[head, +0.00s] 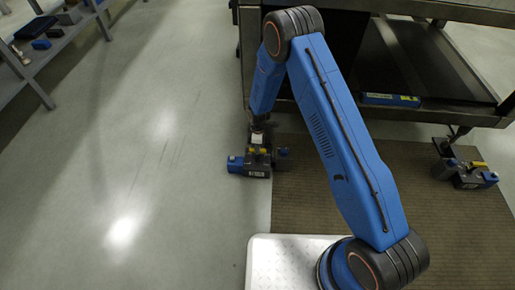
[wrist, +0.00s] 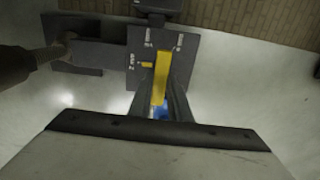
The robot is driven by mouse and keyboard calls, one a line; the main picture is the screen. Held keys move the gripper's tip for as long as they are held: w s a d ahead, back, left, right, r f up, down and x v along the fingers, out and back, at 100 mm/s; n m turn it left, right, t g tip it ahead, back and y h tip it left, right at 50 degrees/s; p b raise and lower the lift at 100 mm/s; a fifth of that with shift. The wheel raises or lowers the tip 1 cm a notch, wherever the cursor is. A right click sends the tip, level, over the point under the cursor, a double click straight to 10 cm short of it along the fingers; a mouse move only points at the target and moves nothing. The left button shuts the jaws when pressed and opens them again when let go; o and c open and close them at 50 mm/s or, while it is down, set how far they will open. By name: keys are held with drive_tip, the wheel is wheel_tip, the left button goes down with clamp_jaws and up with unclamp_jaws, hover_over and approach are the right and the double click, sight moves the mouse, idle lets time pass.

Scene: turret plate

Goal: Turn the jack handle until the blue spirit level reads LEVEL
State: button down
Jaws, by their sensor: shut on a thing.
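My gripper (wrist: 163,72) is shut on the yellow jack handle (wrist: 159,88), which stands between its two dark fingers in the wrist view. The handle sits over a dark grey jack plate (wrist: 190,62) with small white marks, too small to read surely. In the head view my gripper (head: 259,150) reaches down to this jack (head: 257,171), a dark block with a blue end on its left, near the left leg of the metal frame. The blue spirit level (head: 390,99) lies on the frame's lower ledge at the right. Its reading is too small to make out.
A second jack (head: 466,173) with a yellow handle stands under the frame's right side. A brown ribbed mat (head: 330,220) lies beneath. The dark metal frame (head: 440,65) overhangs the back. A shelf (head: 50,50) stands far left; the pale floor between is clear.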

drive_tip(key=shift+m, duration=0.3)
drive_tip(key=m, duration=0.5)
drive_tip(key=shift+m, duration=0.3)
drive_tip(key=m, duration=1.1)
drive_tip(key=shift+m, duration=0.4)
drive_tip(key=m, duration=0.6)
drive_tip(key=c, duration=1.6)
unclamp_jaws()
drive_tip(key=shift+c, duration=0.2)
